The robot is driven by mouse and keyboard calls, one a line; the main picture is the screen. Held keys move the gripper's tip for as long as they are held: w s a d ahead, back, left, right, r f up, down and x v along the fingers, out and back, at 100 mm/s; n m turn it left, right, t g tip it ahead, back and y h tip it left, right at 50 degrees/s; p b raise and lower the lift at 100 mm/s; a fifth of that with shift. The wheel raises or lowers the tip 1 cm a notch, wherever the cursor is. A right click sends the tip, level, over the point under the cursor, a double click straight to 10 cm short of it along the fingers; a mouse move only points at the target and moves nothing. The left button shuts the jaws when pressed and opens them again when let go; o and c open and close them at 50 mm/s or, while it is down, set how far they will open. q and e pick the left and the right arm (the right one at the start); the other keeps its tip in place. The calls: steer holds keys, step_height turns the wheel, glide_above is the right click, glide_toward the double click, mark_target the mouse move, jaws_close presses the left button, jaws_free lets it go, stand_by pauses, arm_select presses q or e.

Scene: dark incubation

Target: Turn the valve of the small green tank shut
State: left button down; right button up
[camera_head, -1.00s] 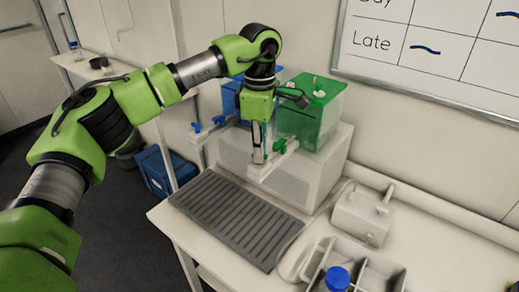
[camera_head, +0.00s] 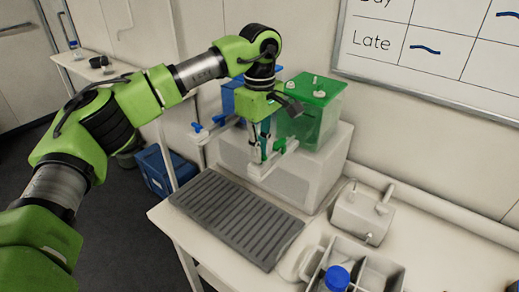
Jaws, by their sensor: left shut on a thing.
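The small green tank (camera_head: 318,115) stands on a white block at the back of the table, beside a blue tank (camera_head: 231,101). A pale outlet pipe (camera_head: 262,171) runs forward from the green tank, with a green valve handle (camera_head: 279,145) on it. My left gripper (camera_head: 260,155) points down at this pipe and is shut on the green valve handle, partly hiding it. The handle's exact angle is hard to tell. My right gripper is not in view.
A grey ribbed drip tray (camera_head: 237,217) lies in front of the white block (camera_head: 314,180). A blue valve (camera_head: 197,127) sits left of my gripper. A grey divided caddy (camera_head: 378,272) with a blue-capped bottle (camera_head: 337,278) stands at front right.

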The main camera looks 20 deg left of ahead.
arm_select(q)
steer(key=c, duration=2.1)
jaws_free()
step_height(320, 180, up, 12)
